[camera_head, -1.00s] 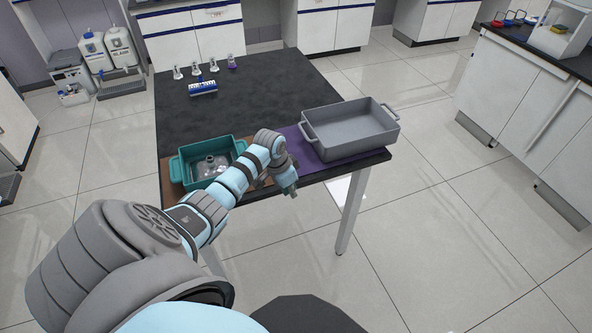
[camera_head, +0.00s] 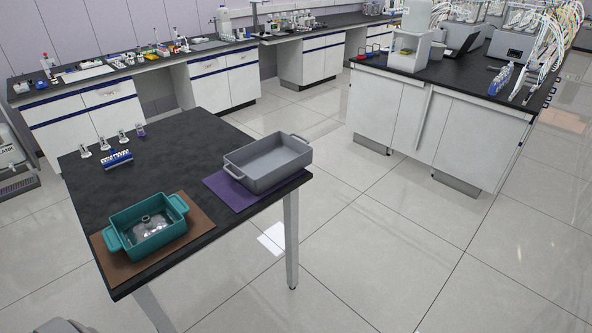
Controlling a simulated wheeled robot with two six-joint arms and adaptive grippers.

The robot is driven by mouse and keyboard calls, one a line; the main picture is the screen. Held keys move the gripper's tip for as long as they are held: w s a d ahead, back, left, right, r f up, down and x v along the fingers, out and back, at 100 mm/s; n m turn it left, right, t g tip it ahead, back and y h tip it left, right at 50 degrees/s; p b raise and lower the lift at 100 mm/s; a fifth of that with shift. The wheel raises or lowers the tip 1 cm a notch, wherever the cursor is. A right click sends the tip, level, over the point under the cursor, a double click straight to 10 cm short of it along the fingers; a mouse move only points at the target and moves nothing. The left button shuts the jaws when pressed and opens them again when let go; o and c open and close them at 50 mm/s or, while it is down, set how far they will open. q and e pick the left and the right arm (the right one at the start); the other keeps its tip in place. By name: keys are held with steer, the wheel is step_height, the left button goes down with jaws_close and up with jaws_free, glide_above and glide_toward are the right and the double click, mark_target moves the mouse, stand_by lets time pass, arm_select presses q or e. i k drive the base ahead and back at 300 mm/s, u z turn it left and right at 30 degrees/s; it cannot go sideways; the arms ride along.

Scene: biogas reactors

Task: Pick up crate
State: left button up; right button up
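A teal crate (camera_head: 163,238) with two end handles sits on a brown mat (camera_head: 201,229) at the near left part of the black table. It holds a clear glass item (camera_head: 152,226), which looks like a flask. A larger grey crate (camera_head: 270,180) with end handles sits on a purple mat (camera_head: 224,191) at the table's right end, and its inside looks empty. Neither gripper shows in the head view. Only a small grey piece of my arm shows at the bottom left edge.
The black table (camera_head: 165,165) also carries a blue rack (camera_head: 118,160) and several small flasks (camera_head: 103,144) at its far left. A white-fronted bench with reactors (camera_head: 440,125) stands at the right. The tiled floor (camera_head: 400,240) between is clear.

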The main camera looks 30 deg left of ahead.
mark_target(261, 165)
steer(key=z, duration=0.85)
steer(key=k, duration=1.15)
steer(key=z, duration=0.3)
steer(key=i, duration=1.3)
steer(key=u, duration=0.85)
steer(key=i, duration=1.9)
steer(key=u, duration=0.8)
steer(key=i, duration=1.2)
steer(key=u, duration=1.45)
steer(key=i, duration=0.85)
steer(key=u, duration=1)
